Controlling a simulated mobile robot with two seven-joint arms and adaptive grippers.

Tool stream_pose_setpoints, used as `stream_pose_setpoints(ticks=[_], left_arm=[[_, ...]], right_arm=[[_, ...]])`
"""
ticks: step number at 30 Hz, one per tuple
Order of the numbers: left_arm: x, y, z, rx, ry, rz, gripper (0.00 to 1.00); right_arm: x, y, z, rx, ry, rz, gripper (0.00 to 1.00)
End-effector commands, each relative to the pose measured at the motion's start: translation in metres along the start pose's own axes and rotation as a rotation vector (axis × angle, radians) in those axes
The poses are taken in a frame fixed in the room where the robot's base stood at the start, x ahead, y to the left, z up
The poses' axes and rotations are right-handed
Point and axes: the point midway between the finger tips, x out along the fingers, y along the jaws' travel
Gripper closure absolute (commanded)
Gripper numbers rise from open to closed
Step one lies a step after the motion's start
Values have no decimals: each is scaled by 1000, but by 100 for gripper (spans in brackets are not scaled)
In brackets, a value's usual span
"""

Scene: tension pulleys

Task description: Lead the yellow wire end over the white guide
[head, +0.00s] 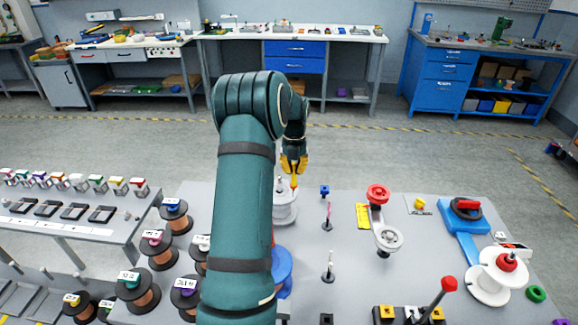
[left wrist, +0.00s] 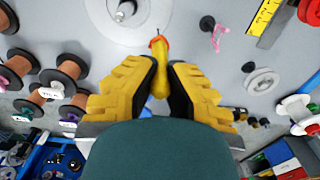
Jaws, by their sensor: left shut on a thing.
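My left gripper (head: 293,165) is over the bench top, above and just behind the large white wheel (head: 284,208). In the left wrist view its yellow fingers (left wrist: 157,85) are closed around the yellow wire end (left wrist: 158,60), a yellow piece with an orange-red collar at its tip. A small upright post with a whitish top, which looks like the white guide (head: 328,268), stands on a dark base to the right of my arm, nearer than the gripper. The wire end is apart from it. My right gripper is not in view.
A pink guide (head: 328,218) and a blue one (head: 324,190) stand close to the right of the wheel. Further right are a red-knobbed pulley arm (head: 388,238) and a white spool (head: 490,285). Copper spools (head: 160,250) crowd the left. My forearm hides part of the bench.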

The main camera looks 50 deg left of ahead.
Motion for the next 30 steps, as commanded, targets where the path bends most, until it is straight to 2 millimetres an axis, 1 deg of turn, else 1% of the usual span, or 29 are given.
stream_pose_setpoints(ticks=[3, 11, 30], left_arm=[[2, -8, -14, 1, -1, -1, 100], [2, -24, -42, 1, -1, -1, 100], [2, -66, -112, 2, -1, -2, 100]], right_arm=[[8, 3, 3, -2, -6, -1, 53], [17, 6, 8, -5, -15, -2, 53], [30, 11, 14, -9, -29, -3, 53]])
